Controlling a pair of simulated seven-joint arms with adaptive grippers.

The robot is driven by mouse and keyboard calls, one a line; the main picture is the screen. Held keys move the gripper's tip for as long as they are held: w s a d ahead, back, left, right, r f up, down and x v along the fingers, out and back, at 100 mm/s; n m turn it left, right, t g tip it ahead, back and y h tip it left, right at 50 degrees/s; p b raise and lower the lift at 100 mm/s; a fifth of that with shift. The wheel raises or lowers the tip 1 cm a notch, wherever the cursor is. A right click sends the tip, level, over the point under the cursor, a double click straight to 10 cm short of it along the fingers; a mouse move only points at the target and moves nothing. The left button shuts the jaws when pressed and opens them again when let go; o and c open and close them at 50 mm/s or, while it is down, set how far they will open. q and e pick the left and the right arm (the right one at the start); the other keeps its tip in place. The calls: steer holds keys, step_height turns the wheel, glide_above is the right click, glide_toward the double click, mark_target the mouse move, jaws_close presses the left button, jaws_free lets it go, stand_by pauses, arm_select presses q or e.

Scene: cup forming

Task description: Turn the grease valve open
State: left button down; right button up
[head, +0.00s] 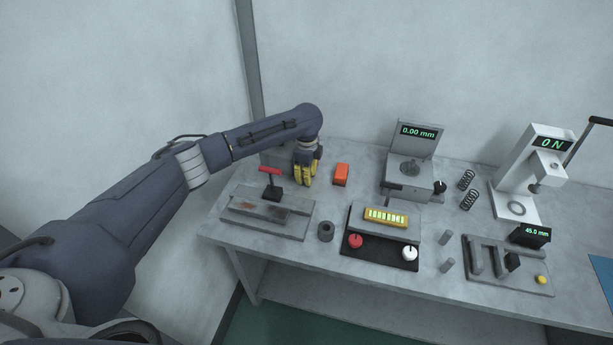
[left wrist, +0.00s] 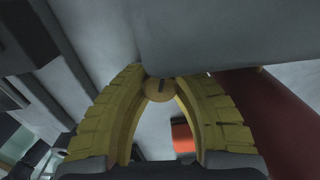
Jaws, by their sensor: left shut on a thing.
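The grease valve looks to be a small round brass knob (left wrist: 159,90) with a dark slot, seen in the left wrist view at the edge of a grey body (left wrist: 230,35). My left gripper (left wrist: 160,84) has its two yellow fingers shut on this knob, one tip at each side. In the head view my left gripper (head: 305,178) points down near the back left of the bench, and its fingers hide the knob. My right gripper is not in view.
A fixture with a red T-handle (head: 270,171) stands just left of my left gripper. An orange block (head: 341,174) lies close to its right.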

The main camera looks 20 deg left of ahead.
arm_select(q)
steer(key=n, duration=0.3)
steer(key=shift+d+n, duration=0.1)
steer(key=shift+n, duration=0.3)
steer(key=c, duration=1)
jaws_free()
steer(key=shift+c, duration=0.2)
step_height(320, 180, up, 12)
